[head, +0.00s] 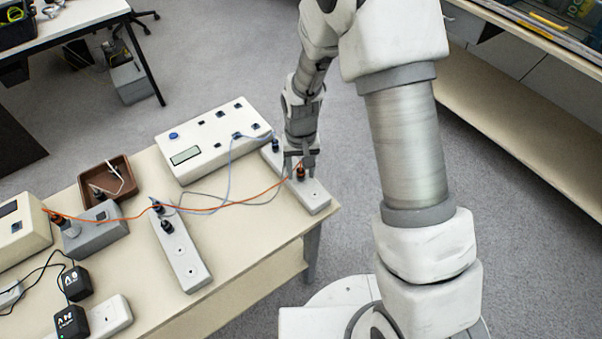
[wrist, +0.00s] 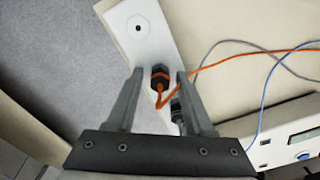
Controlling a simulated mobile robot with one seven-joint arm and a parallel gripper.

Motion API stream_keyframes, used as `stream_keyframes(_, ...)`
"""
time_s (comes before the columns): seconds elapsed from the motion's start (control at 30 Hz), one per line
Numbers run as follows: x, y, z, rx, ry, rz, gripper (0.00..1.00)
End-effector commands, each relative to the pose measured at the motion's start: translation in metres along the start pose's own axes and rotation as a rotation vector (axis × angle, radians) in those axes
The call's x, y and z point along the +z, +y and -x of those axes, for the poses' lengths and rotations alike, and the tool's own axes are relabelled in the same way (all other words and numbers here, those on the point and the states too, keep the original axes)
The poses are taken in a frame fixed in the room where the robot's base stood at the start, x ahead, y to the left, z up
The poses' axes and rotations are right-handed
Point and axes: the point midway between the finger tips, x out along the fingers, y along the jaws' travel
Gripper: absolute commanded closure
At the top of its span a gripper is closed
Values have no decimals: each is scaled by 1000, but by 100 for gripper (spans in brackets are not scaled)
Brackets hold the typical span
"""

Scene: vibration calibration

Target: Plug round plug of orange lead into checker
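The orange lead (head: 245,200) runs across the table from the left to the right-hand white socket strip (head: 318,197). Its black-and-orange plug (wrist: 160,78) stands on that strip, seemingly in a socket; the same plug shows below my gripper in the head view (head: 300,174). My gripper (wrist: 159,75) is open, with one finger on each side of the plug and gaps showing. The lead's other end has a dark plug (head: 57,218) by the grey box (head: 97,236). No label shows which device is the checker; a white device with a display (head: 213,140) stands behind.
A second socket strip (head: 188,262) holds dark plugs in mid-table. Blue-grey leads cross near the orange one. A brown tray (head: 122,177), a beige device (head: 22,232) and black adapters (head: 75,284) sit at the left. The table's right edge lies close to my gripper.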

Motion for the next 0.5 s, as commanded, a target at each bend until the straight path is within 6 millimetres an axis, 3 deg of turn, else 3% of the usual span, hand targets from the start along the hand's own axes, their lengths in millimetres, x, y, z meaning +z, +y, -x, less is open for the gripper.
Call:
stream_keyframes(0.03,0,0,0,0,0,0,58)
stream_keyframes(0.27,0,0,0,0,0,0,100)
stream_keyframes(0.5,0,0,0,0,0,0,100)
